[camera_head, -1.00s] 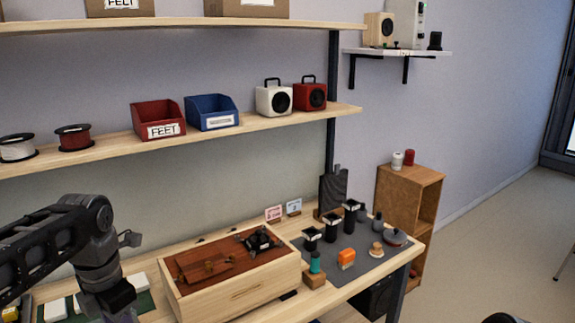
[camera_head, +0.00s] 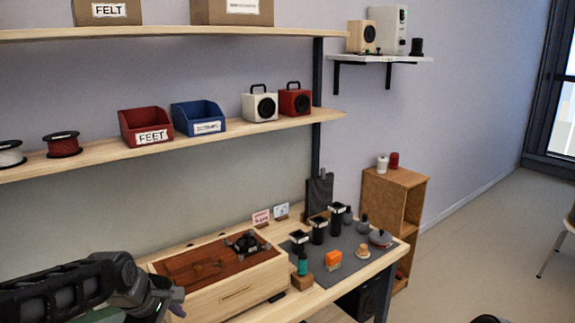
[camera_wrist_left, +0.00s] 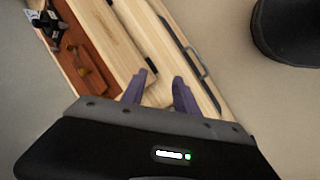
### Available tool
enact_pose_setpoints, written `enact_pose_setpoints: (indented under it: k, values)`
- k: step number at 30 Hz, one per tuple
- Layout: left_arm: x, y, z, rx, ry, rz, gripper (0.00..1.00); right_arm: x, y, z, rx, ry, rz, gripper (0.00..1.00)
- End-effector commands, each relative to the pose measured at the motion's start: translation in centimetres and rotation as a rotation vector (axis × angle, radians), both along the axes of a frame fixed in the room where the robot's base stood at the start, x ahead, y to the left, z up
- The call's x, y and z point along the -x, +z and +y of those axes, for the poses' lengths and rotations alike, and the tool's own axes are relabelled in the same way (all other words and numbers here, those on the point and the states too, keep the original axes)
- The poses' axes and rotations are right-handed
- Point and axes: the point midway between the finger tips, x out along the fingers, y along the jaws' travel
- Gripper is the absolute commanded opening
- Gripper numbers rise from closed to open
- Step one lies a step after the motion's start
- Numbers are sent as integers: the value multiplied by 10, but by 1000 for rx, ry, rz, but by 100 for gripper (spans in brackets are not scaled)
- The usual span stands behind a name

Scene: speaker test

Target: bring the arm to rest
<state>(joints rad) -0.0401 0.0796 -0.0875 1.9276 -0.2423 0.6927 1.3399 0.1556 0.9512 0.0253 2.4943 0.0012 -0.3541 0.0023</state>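My left arm (camera_head: 70,288) comes in low at the left of the head view. Its gripper is at the near left corner of the wooden box (camera_head: 235,292), partly cut off or hidden by the wrist. In the left wrist view the two purple fingers of my left gripper (camera_wrist_left: 159,90) stand apart with nothing between them. Beyond them are pale wood and a dark bar (camera_wrist_left: 190,50). My right gripper does not show in either view.
The box holds a red-brown board and stands on the wooden workbench. A grey mat (camera_head: 335,268) with black containers and an orange block (camera_head: 333,260) lies to its right. Shelves above carry a red bin (camera_head: 146,124), blue bin (camera_head: 198,117) and speakers. Floor at right is mostly clear.

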Motion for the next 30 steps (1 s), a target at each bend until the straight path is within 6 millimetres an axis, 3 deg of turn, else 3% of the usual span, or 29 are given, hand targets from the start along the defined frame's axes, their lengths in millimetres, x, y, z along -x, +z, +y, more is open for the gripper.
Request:
enact_pose_setpoints:
  k: [1,4,7,11,15,18,21,25,30]
  values:
    - [-5,-32,-19,-40,-146,-31,36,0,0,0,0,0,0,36]
    - [-7,-93,-54,-135,-442,-119,36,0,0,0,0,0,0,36]
    - [13,-165,-88,-228,-714,-184,36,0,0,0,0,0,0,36]
    - [69,-249,-123,-302,-969,-207,36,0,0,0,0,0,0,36]
    - [152,-314,-149,-273,-1108,-141,36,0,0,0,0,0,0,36]
    - [205,-340,-162,-197,-1131,-57,36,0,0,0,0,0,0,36]
    - [243,-355,-171,-134,-1151,9,36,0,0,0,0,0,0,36]
    - [265,-366,-176,-93,-1159,51,36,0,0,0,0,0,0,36]
    - [266,-367,-174,-91,-1154,55,36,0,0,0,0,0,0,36]
